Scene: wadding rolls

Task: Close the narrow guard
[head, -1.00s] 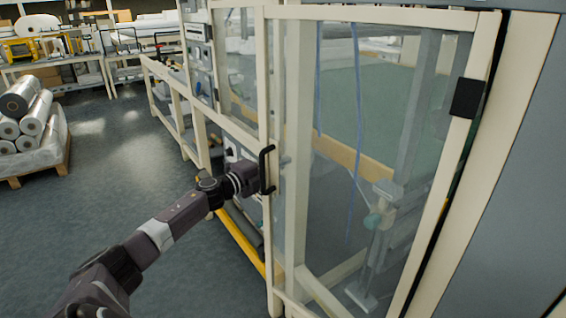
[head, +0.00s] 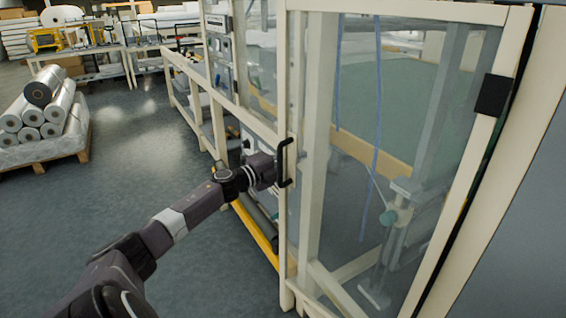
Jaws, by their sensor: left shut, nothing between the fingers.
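The narrow guard (head: 291,225) is a cream-framed door with a clear panel, hinged at the right by a black hinge (head: 493,95). Its free left edge carries a black handle (head: 284,162). The guard stands at an angle to the machine frame, and I cannot tell how wide the gap is. My left gripper (head: 272,170) is at the door's left edge, right beside the handle. Its fingers are shut with nothing between them, and their tips are partly hidden by the handle and frame. My right gripper is out of view.
The cream machine frame (head: 232,108) runs back to the left, with a yellow bar (head: 256,233) low beside it. A pallet of wrapped rolls (head: 45,120) stands at the left. Tables with tools stand behind. The grey floor (head: 120,180) between is clear.

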